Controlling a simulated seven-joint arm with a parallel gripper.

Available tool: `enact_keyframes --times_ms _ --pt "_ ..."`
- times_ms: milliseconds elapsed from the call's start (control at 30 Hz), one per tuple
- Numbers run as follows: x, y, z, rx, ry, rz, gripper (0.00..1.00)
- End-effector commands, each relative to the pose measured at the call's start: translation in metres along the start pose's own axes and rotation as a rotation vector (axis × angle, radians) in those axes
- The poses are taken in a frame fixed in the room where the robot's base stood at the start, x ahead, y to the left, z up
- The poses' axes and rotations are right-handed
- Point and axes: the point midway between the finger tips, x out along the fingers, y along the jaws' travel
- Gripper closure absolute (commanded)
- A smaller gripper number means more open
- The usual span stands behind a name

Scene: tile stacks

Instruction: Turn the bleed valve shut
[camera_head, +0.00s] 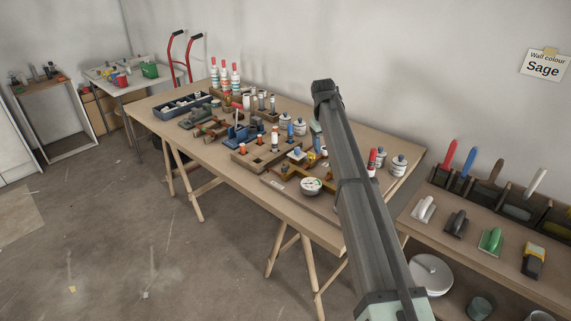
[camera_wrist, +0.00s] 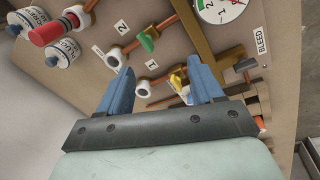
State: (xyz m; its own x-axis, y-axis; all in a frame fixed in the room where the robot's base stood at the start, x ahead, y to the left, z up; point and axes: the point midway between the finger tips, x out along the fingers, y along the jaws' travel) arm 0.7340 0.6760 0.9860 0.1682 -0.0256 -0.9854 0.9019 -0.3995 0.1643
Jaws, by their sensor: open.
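In the wrist view, the bleed valve shows as a dark lever (camera_wrist: 246,65) beside the white BLEED label (camera_wrist: 262,42). It sits on the board to the right of my gripper (camera_wrist: 163,72). The gripper's two blue fingers are open and point at the board, with the valve outside the right finger. A yellow handle (camera_wrist: 178,80) shows between the fingers, near the right one. A green handle (camera_wrist: 148,40) is above it, near labels 1 and 2. In the head view my arm hides the gripper, and I cannot make out the bleed valve.
A round gauge (camera_wrist: 220,8) sits at the top of the wrist view and also shows in the head view (camera_head: 311,185). The long table (camera_head: 235,188) is crowded with bottles and fittings.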

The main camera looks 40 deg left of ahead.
Motion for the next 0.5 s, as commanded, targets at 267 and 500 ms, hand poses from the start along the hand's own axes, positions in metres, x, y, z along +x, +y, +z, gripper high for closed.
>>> enact_keyframes --times_ms 267,500 --pt "-0.057 -0.102 -0.062 -0.36 -0.009 -0.15 0.34" --pt "-0.055 -0.119 -0.066 -0.417 -0.011 -0.174 0.34"
